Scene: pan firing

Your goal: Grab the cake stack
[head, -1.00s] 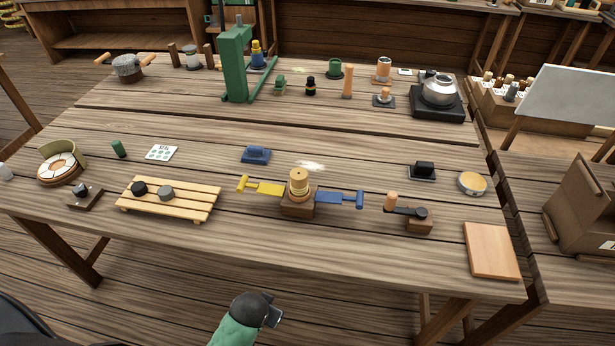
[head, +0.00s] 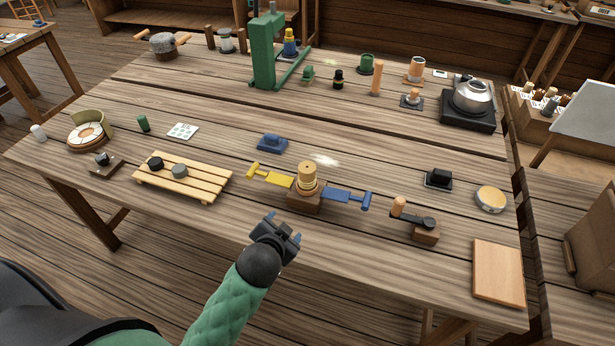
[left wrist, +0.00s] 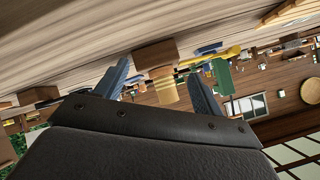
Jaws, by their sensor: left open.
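The cake stack (head: 307,178) is a short yellow-tan cylinder of stacked round layers. It stands upright on a brown wooden block (head: 304,203) near the table's front edge. My left gripper (head: 283,229) is open and empty, in front of the block and a little to its left, apart from the stack. In the left wrist view, the scene appears upside down. There the cake stack (left wrist: 163,89) shows beyond and between the two blue fingers of my left gripper (left wrist: 160,88), with the block (left wrist: 155,54) above it. My right gripper is not in view.
A yellow paddle (head: 270,177) and a blue paddle (head: 345,196) flank the block. A slatted wooden rack (head: 208,186) with dark and grey pieces lies left. A small crank-like tool (head: 418,221) and a flat board (head: 497,272) lie right. The front table edge is clear.

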